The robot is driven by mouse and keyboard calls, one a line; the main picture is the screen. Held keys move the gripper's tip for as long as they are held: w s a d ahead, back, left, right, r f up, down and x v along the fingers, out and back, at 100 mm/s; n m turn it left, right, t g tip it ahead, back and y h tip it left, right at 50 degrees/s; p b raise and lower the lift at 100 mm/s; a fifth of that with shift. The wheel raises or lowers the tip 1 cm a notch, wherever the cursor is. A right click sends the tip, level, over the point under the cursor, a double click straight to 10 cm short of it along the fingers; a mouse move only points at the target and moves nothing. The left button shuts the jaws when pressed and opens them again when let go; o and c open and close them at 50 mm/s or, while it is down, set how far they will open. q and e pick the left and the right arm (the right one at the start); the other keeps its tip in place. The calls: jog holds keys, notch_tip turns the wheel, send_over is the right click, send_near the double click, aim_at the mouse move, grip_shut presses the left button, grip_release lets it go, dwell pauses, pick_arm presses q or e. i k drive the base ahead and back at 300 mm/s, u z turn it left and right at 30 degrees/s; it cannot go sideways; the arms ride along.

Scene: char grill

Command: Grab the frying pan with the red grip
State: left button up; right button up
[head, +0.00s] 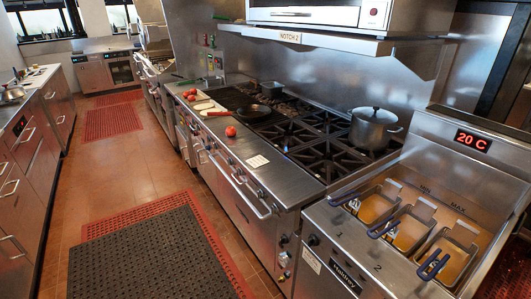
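The pan looks upright and level. Neither of my grippers is in view, and nothing is seen touching the pan.
A lidded grey pot (373,127) stands on the burners at the right. A red tomato (230,131) lies on the steel front ledge near the grip. A fryer (405,225) with blue-handled baskets is at the lower right. The aisle floor (150,170) with mats is clear.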

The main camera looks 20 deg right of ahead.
aim_at(251, 113)
jog(key=z, duration=0.35)
jog(key=i, duration=0.9)
jog(key=z, duration=0.7)
